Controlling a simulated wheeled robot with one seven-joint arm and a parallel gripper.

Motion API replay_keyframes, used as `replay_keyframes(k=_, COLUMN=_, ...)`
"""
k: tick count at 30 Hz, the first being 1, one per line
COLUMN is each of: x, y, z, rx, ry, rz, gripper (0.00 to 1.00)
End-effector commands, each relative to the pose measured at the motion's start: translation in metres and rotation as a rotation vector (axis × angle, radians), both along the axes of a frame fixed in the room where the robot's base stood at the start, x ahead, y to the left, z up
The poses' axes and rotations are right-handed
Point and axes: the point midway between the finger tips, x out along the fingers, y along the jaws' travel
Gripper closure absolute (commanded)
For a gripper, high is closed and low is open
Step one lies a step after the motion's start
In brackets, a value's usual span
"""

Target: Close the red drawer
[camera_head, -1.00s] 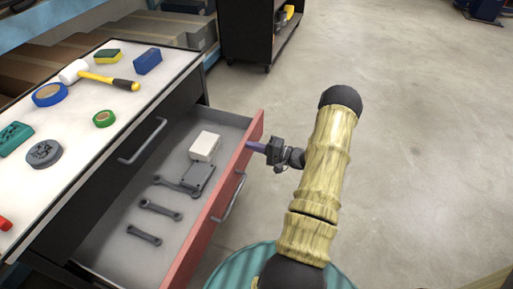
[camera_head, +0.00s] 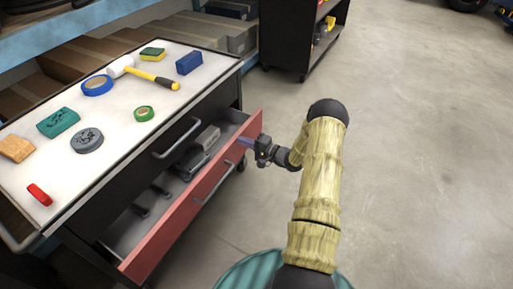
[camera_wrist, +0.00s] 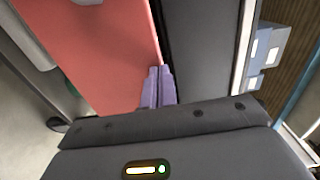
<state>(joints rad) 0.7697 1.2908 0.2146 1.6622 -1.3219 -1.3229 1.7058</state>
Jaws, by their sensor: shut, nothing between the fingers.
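The red drawer (camera_head: 190,210) is partly open, pulled out from the black cabinet (camera_head: 190,130). Its red front also fills the upper left of the wrist view (camera_wrist: 100,50). A grey bar handle (camera_head: 217,183) is on the front. Inside are a pale block (camera_head: 207,137) and several dark wrenches, partly hidden under the cabinet top. My gripper (camera_head: 243,142) is shut and empty at the far end of the drawer front, near its top edge. In the wrist view its purple fingertips (camera_wrist: 157,84) are together at the edge of the red front and seem to touch it.
The white cabinet top holds a yellow-handled mallet (camera_head: 150,76), tape rolls (camera_head: 97,85), a blue block (camera_head: 189,63) and other small items. A black shelf cart (camera_head: 300,40) stands behind. The floor at the right is clear.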

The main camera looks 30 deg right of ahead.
Motion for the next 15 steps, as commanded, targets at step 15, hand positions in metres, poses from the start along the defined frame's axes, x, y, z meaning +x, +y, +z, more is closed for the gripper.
replay_keyframes(k=15, x=0.098, y=0.045, z=-0.002, rx=-0.003, ry=-0.002, rz=-0.027, gripper=1.0)
